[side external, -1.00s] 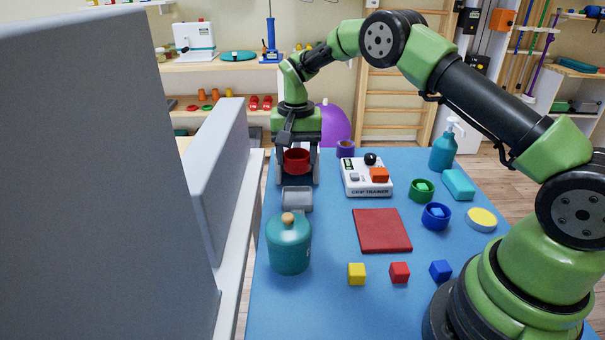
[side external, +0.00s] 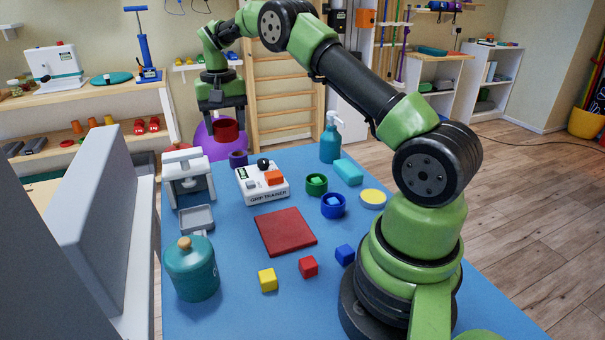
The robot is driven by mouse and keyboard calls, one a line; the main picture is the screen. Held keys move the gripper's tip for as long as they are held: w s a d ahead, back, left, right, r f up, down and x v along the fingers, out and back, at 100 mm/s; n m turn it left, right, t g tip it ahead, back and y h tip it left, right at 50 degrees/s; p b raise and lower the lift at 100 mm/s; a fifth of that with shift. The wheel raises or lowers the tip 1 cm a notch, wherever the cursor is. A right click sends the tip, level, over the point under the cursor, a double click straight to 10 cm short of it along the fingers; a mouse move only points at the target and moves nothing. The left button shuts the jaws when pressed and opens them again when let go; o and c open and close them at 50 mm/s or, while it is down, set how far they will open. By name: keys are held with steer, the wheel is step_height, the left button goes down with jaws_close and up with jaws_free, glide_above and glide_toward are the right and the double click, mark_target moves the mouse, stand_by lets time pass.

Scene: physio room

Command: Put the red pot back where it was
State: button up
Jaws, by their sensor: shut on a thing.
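The red pot (side external: 227,130) is in my gripper (side external: 226,128), which is shut on it. Pot and gripper are raised at the far end of the blue table (side external: 220,250), seen against the purple ball behind. A white stand-like device (side external: 188,178) with a grey tray (side external: 197,219) in front of it is on the table's left side, lower and to the left of the pot. No other red pot shows on the table. My gripper partly covers the pot's sides.
A purple pot (side external: 238,159), the grip trainer box (side external: 262,184), a green pot (side external: 316,184) and a blue pot (side external: 333,205) stand on the table. A flat red pad (side external: 285,231) lies mid-table. A teal canister (side external: 192,268) stands front left; small cubes lie nearby. A teal pump bottle (side external: 330,140) stands at the back.

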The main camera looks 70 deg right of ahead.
steer(key=s+d, duration=0.4)
steer(key=d, duration=0.4)
glide_above(303, 174)
step_height(303, 174, down, 12)
steer(key=shift+d+r, duration=0.1)
steer(key=shift+r, duration=0.05)
steer(key=shift+f, duration=2.05)
steer(key=o, duration=1)
steer(key=shift+f, duration=0.1)
